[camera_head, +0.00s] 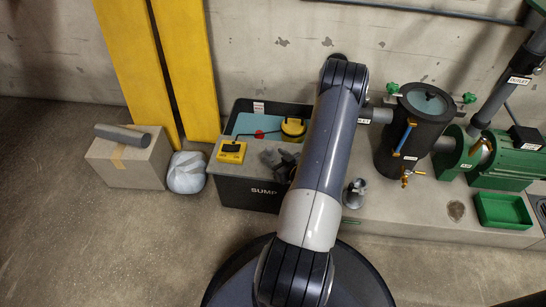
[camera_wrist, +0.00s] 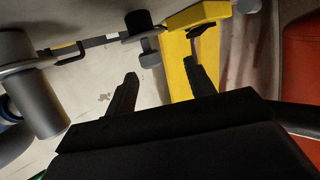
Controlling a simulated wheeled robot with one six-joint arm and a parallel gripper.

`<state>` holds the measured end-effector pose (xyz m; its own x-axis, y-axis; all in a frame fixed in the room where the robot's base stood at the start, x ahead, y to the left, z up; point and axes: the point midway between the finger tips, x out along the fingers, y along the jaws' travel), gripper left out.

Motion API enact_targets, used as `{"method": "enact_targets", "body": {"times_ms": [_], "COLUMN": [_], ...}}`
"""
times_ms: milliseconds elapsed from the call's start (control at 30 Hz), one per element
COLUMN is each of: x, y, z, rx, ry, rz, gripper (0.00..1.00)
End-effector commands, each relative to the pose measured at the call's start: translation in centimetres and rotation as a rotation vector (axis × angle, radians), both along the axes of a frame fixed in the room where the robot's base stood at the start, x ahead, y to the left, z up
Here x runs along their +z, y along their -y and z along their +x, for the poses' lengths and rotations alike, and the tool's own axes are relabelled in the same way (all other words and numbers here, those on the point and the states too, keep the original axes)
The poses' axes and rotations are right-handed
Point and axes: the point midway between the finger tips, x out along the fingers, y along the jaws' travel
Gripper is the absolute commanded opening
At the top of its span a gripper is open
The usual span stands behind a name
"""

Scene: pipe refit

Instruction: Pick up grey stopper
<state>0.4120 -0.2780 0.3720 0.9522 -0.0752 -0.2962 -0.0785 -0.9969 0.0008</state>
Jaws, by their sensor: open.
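A small grey metallic piece (camera_head: 355,193), perhaps the grey stopper, stands on the concrete ledge (camera_head: 410,213) just right of my arm in the head view. In the wrist view my gripper (camera_wrist: 162,68) has its two dark fingers spread apart with nothing held between them. A thick grey cylinder (camera_wrist: 40,103) shows at the left of that view, apart from the fingers. I cannot tell whether the stopper shows there. My arm crosses the middle of the head view and hides part of the ledge and the sump box.
The dark sump box (camera_head: 235,190) stands left of my arm, with a yellow device (camera_head: 231,152) on it. A black cylindrical tank (camera_head: 402,145) and a green pump (camera_head: 508,160) stand to the right. A green tray (camera_head: 503,211) sits on the ledge. The floor at left front is clear.

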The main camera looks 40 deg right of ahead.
Motion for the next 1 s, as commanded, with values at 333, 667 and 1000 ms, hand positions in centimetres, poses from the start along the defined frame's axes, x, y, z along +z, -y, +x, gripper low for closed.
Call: {"method": "enact_targets", "body": {"times_ms": [333,667,1000], "x": [-1.4,-2.0,-1.9], "y": [0.8,1.2,1.2], "z": [3.3,5.9,5.8], "rx": [0.003,0.000,0.000], "ry": [0.003,0.001,0.001], "rz": [-0.003,0.001,0.001], "gripper": [0.52,0.52,0.36]}}
